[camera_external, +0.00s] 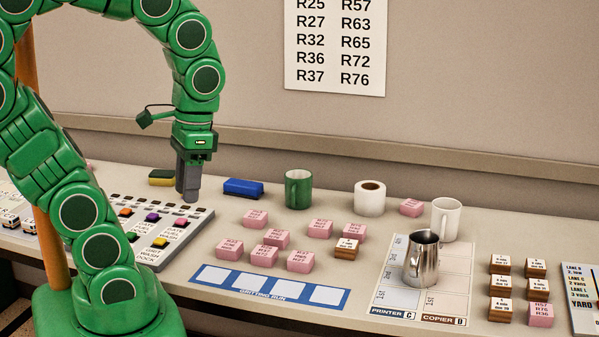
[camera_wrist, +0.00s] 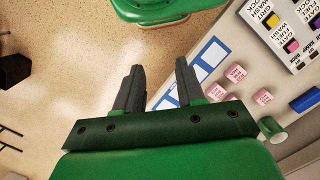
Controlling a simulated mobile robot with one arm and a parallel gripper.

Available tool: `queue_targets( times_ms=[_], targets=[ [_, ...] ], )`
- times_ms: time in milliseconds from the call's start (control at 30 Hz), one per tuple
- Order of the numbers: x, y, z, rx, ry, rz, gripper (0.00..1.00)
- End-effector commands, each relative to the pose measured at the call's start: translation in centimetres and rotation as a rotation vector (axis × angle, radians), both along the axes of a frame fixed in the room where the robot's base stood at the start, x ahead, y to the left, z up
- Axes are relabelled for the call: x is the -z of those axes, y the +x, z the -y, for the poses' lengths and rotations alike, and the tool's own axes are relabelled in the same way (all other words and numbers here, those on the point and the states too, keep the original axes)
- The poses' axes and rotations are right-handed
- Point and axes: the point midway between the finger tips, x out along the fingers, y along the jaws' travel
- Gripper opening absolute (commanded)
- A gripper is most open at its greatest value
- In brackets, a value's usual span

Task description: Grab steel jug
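The steel jug (camera_external: 422,262) stands upright on the white printed sheet (camera_external: 455,282), right of centre on the desk in the external view. It is just in front of the white mug (camera_external: 446,219). I do not see the jug in the wrist view. My gripper (camera_external: 188,192) points down over the left part of the desk, by the button panel, well left of the jug. In the wrist view my gripper (camera_wrist: 159,72) has its two fingers apart with nothing between them.
Several pink blocks (camera_external: 301,260) and a blue-framed strip (camera_external: 268,289) lie left of the jug. A green mug (camera_external: 298,189), paper roll (camera_external: 370,198) and blue object (camera_external: 243,188) stand behind. Small brown-sided blocks (camera_external: 500,285) are to the jug's right.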

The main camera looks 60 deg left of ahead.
Motion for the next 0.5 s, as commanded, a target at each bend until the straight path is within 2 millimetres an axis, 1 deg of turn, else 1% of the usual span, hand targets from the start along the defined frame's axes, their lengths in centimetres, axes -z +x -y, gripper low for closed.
queue_targets(
  times_ms=[33,100,367,500],
  targets=[
    [-0.7,0.2,0.0,0.000,0.000,0.007,0.39],
    [-1.5,0.2,0.0,0.000,0.000,0.009,0.39],
    [-3.5,0.1,0.0,0.000,0.000,0.005,0.39],
    [-3.4,1.2,-0.9,-0.010,0.027,0.031,0.39]
  ],
)
